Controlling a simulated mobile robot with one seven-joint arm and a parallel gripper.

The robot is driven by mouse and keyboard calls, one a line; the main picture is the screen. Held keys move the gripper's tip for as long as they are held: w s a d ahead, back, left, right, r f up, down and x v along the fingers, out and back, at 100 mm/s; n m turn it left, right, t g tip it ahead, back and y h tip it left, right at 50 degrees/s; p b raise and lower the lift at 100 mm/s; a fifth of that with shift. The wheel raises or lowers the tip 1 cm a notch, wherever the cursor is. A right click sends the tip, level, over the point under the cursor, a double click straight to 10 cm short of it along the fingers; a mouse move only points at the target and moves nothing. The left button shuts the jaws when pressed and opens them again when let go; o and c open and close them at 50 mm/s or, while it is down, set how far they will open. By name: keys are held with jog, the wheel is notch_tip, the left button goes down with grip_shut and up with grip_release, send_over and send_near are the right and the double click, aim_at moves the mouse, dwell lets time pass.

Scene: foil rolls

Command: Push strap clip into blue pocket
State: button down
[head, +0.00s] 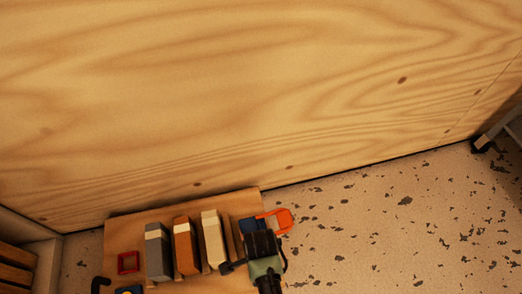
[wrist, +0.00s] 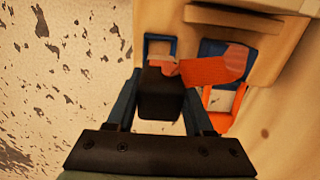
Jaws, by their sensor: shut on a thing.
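My gripper (wrist: 160,85) is shut on a dark block-shaped piece (wrist: 160,98), which looks like the strap clip. An orange-red strap (wrist: 215,67) runs from its far end to the right. A blue square frame (wrist: 160,46), which looks like the blue pocket, lies just beyond the clip's tip. I cannot tell whether the clip touches it or is inside it. In the head view my gripper (head: 262,246) is over the board's right end and hides the clip.
The wooden board (head: 185,214) carries grey (head: 158,252), orange (head: 186,246) and cream (head: 213,238) blocks, and a red frame (head: 128,262). An orange frame (head: 284,219) sticks out at its right edge; it also shows in the wrist view (wrist: 214,97). A wooden wall (head: 250,90) stands behind.

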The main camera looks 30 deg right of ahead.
jog(key=shift+s+f+b, duration=0.1)
jog(key=shift+f+b, duration=2)
jog(key=shift+b, duration=0.45)
jog(key=shift+f, duration=0.7)
jog(key=shift+f, duration=0.8)
jog(key=shift+f, duration=0.35)
jog(key=shift+f+b, duration=0.35)
jog(key=shift+f, duration=0.05)
jog(key=shift+c, duration=1)
grip_release()
jog(key=shift+r, duration=0.1)
notch_tip(320, 180, up, 8)
jog(key=p, duration=0.9)
